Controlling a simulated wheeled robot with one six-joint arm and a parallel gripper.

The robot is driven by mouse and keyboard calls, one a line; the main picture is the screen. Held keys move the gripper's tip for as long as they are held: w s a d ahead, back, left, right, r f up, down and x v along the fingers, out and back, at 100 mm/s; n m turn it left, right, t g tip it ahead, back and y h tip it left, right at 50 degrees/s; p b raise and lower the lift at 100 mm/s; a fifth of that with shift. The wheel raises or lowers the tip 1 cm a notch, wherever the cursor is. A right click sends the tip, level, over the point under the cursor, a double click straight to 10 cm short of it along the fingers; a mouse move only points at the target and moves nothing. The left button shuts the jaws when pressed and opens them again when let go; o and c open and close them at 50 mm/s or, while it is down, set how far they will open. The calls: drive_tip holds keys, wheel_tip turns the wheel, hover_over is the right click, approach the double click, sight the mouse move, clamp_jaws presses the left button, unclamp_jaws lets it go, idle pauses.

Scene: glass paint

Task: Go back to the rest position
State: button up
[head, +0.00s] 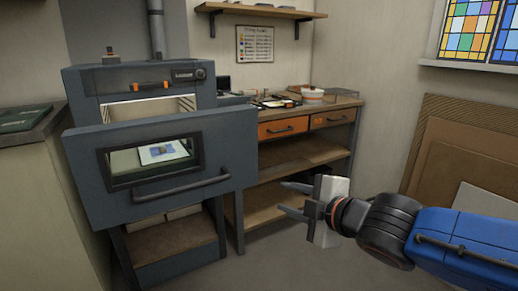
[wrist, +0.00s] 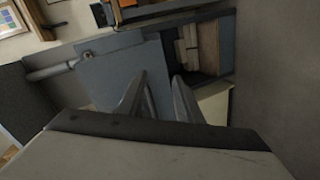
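My gripper (head: 288,200) is at the right of the head view, in the air in front of the workbench shelves, with its two fingers spread apart and nothing between them. In the wrist view my gripper (wrist: 160,98) also shows two separated fingers and an empty gap. Through the door's window a pale sheet with a blue painted piece (head: 162,152) is visible. My gripper is to the right of the kiln door and apart from it.
A workbench (head: 345,101) with orange drawers and lower shelves stands behind my gripper. A grey-topped counter (head: 30,125) is at the far left. Boards (head: 460,150) lean on the right wall under a stained-glass window (head: 470,30). The open door juts into the room.

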drive_tip(key=s+d+f+m+g+h, duration=0.25)
drive_tip(key=d+f+m+h, duration=0.2)
drive_tip(key=d+m, duration=0.4)
drive_tip(key=s+d+f+m+g+h, duration=0.1)
drive_tip(key=s+d+f+m+h, duration=0.35)
drive_tip(key=d, duration=0.75)
drive_tip(key=s+d+f+m+g+y, duration=0.1)
drive_tip(key=s+d+f+m+g, duration=0.1)
drive_tip(key=s+f+m, duration=0.3)
drive_tip(key=shift+s+m+g, duration=0.85)
drive_tip(key=shift+s+m, duration=0.25)
drive_tip(key=shift+s, duration=0.05)
drive_tip(key=shift+d, duration=0.25)
